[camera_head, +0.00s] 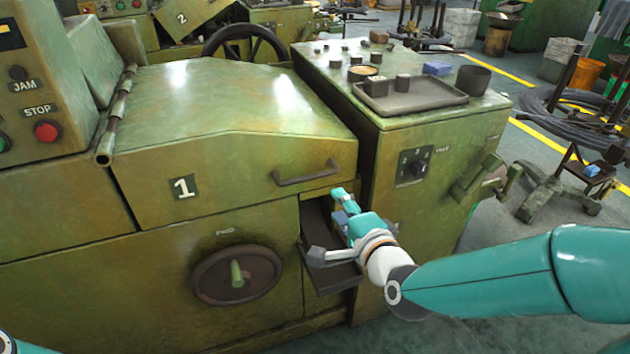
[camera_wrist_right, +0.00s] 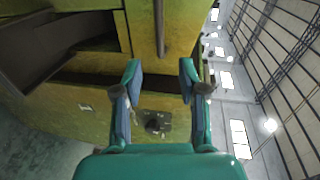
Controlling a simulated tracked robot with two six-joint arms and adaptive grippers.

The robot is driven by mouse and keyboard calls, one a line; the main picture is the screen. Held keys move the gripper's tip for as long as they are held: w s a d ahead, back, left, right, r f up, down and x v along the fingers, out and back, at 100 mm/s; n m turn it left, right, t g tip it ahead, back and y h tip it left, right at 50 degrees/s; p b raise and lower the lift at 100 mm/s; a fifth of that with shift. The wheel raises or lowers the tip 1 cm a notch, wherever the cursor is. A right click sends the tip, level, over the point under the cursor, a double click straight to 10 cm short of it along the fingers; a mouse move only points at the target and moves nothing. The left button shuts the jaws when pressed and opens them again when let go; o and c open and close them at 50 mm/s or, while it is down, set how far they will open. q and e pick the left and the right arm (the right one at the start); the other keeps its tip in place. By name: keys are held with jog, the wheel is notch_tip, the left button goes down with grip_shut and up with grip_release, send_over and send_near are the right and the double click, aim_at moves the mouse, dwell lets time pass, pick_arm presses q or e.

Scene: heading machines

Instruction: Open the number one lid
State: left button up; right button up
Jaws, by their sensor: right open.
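The number one lid (camera_head: 235,135) is a large worn green cover with a white 1 on its front, lying down on the machine. Its bar handle (camera_head: 306,174) is at the lid's right front edge. My right gripper (camera_head: 343,205) is open, just below and right of the handle, in front of the dark open bay. In the right wrist view, the gripper (camera_wrist_right: 160,76) has its two fingers apart with nothing between them. The handle (camera_wrist_right: 160,28) shows as a dark bar beyond the fingertips, apart from them. My left gripper is out of view.
A dark open tray (camera_head: 333,276) juts out under my right gripper. A handwheel (camera_head: 237,274) is on the machine front. The cabinet (camera_head: 425,170) at right carries a tray (camera_head: 412,98) and small parts. A control panel (camera_head: 38,85) stands at left.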

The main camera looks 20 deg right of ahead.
aim_at(315, 178)
jog(key=p+x, duration=0.1)
jog(key=x, duration=1.4)
jog(key=shift+f, duration=0.1)
grip_shut()
